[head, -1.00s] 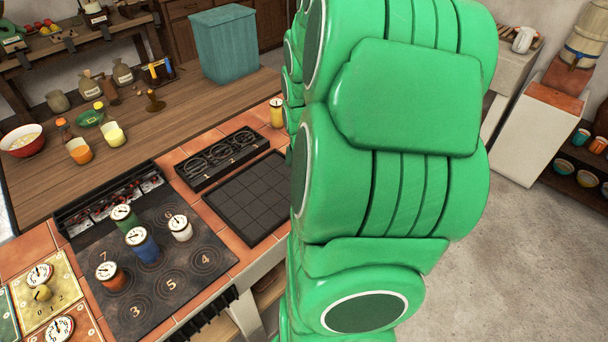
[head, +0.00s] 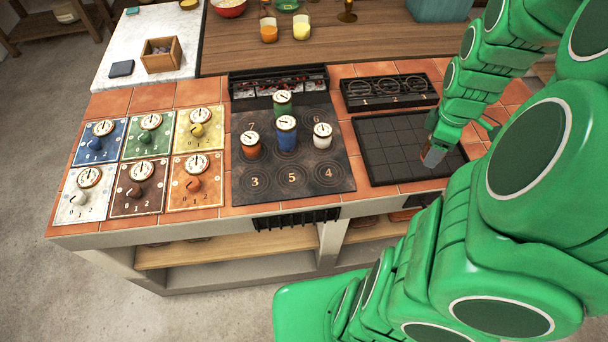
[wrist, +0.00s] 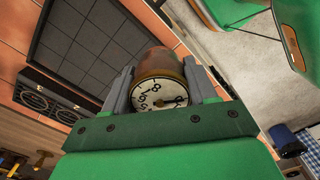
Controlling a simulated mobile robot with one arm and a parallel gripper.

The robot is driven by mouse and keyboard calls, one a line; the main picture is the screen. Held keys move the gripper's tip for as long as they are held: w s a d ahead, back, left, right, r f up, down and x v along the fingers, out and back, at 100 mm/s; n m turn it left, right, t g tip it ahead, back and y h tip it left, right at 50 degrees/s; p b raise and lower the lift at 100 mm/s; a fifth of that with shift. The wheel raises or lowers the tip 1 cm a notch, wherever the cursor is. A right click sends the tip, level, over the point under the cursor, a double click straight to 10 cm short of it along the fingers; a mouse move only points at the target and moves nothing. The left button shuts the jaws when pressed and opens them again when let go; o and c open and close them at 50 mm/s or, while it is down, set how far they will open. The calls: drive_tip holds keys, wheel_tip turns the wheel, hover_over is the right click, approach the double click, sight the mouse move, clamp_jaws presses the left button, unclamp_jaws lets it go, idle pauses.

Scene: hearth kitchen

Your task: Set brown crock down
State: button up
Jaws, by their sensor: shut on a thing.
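My gripper (wrist: 160,78) is shut on a brown crock (wrist: 157,64), one finger on each side, in the wrist view. The crock has a white dial with black numbers on the end facing the camera. In the head view my gripper (head: 433,153) is over the front part of the dark gridded plate (head: 385,148); the crock is small and mostly hidden there. I cannot tell whether the crock touches anything below.
The dark hob (head: 250,188) left of the plate holds an orange-brown crock (head: 251,147), a blue crock (head: 287,138), a white crock (head: 322,139) and a green crock (head: 282,105). Several coloured dial panels (head: 139,188) lie farther left. A black ring rack (head: 388,92) lies behind the plate.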

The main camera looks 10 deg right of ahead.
drive_tip(key=w+a+f+n, duration=0.15)
drive_tip(key=a+n, duration=0.35)
drive_tip(key=a, duration=0.6)
drive_tip(key=w+a+f+n, duration=0.1)
drive_tip(key=w+a+n, duration=0.2)
drive_tip(key=a+n, duration=0.55)
drive_tip(key=w+a+f+n, duration=0.2)
drive_tip(key=a, duration=1.1)
drive_tip(key=shift+w+f, duration=0.15)
drive_tip(key=shift+f, duration=1.7)
drive_tip(key=shift+w+f, duration=0.1)
drive_tip(key=shift+f, duration=1.75)
drive_tip(key=shift+f, duration=0.1)
drive_tip(key=o, duration=1.2)
drive_tip(key=shift+o, duration=0.2)
wheel_tip(320, 180, up, 12)
